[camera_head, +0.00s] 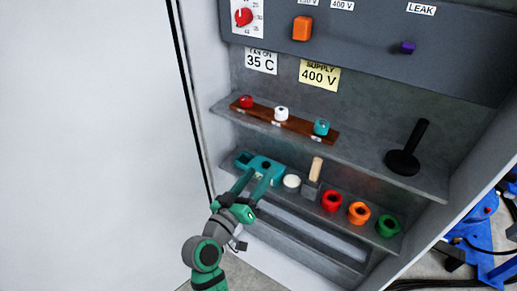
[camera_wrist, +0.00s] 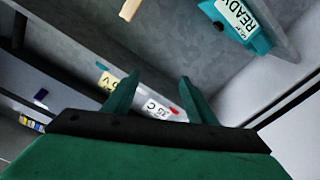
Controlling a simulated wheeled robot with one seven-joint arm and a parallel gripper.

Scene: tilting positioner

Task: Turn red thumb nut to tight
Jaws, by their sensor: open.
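A small red knob, which looks like the red thumb nut (camera_head: 246,101), sits at the left end of a brown wooden strip (camera_head: 299,124) on the upper shelf. A white knob (camera_head: 281,113) and a teal knob (camera_head: 321,127) share the strip. My gripper (camera_head: 254,182) is open in front of the lower shelf, below the strip and apart from the red knob. Its two green fingers also show in the wrist view (camera_wrist: 158,80), with nothing seen between them. I cannot make out the red knob for certain in the wrist view.
A teal fixture (camera_head: 262,165) stands close beyond my fingers; its READY label shows in the wrist view (camera_wrist: 243,18). A black handled disc (camera_head: 403,162) stands on the upper shelf's right.

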